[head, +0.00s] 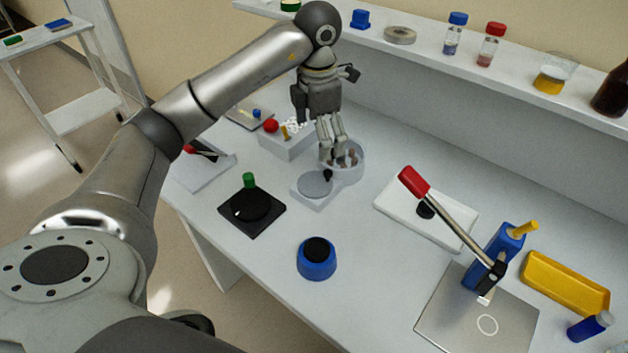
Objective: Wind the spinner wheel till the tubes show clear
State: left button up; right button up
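The spinner stands near the middle of the bench. It has a pale base (306,201) with a flat grey wheel (315,185), a small black knob (327,175) near the wheel's back edge, and a round grey tub (357,172) behind. Several small brownish tubes (352,157) stand in the tub; their contents are too small to judge. My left gripper (333,158) points down over the spinner, its fingertips just above the knob and in front of part of the tub. The fingers are close together; whether they touch or hold the knob cannot be told. My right gripper is not in view.
A black plate with a dial (252,208) and a blue round holder (317,259) stand in front. A red-handled lever (440,212) rises at right, near a yellow tray (566,284). A box with a red ball (271,126) is behind left. A shelf (420,59) runs behind.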

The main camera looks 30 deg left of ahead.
pick_arm(q)
jog(key=f+n+t+b, duration=0.1)
jog(key=n+b, duration=0.1)
jog(key=b, duration=0.3)
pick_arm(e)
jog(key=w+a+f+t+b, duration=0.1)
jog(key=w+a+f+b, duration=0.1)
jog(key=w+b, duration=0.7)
pick_arm(q)
jog(key=n+t+y+b, duration=0.2)
jog(key=n+b, duration=0.5)
jog(key=n, duration=0.3)
send_near(315, 183)
jog(key=b+x, duration=0.2)
jog(key=x, duration=0.5)
jog(key=shift+w+a+f, duration=0.1)
jog(key=shift+w+f, duration=0.05)
jog(key=shift+f, duration=0.25)
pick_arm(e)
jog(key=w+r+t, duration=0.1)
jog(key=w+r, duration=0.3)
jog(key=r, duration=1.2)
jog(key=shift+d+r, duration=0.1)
pick_arm(q)
jog(key=c, duration=1.2)
